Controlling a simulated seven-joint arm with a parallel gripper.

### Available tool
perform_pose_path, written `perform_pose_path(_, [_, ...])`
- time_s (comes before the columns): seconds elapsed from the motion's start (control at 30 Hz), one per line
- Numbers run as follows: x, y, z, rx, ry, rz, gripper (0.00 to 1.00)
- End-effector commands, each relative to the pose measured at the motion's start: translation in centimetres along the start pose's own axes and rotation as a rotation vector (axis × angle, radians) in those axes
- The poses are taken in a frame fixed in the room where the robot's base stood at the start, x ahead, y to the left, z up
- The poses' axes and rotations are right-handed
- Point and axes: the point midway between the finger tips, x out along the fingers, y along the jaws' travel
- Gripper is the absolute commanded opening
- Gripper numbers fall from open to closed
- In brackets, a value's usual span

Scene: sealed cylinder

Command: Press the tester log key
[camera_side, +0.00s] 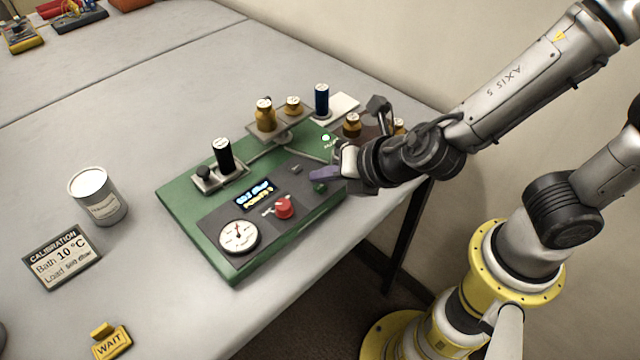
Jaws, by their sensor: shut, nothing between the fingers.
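The green tester (212,257) sits on the grey table with a dark panel on top. The panel carries a lit blue display (255,194), a red knob (284,207) and a round white dial (238,237). A small green button (320,187) shows at the panel's right, by my fingers; I cannot read a label on it. A small grey part (296,169) lies above it on the panel. My gripper (314,175) is shut and empty, its purple-grey fingertips low over the panel's right end. I cannot tell whether they touch anything. My wrist hides the tester's right edge.
A green light (325,138) is lit. A white can (97,196), a calibration card (61,257) and a yellow WAIT sign (111,343) stand left.

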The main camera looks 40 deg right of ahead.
Motion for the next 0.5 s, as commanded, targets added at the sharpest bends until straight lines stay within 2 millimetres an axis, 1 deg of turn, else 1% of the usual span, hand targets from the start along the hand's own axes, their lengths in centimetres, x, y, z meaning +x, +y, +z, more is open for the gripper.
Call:
perform_pose_path(0.2, [0.48,-0.40,-0.34,-0.001,0.000,-0.001,0.00])
perform_pose_path(0.5, [0.49,-0.37,-0.34,0.000,0.000,0.000,0.00])
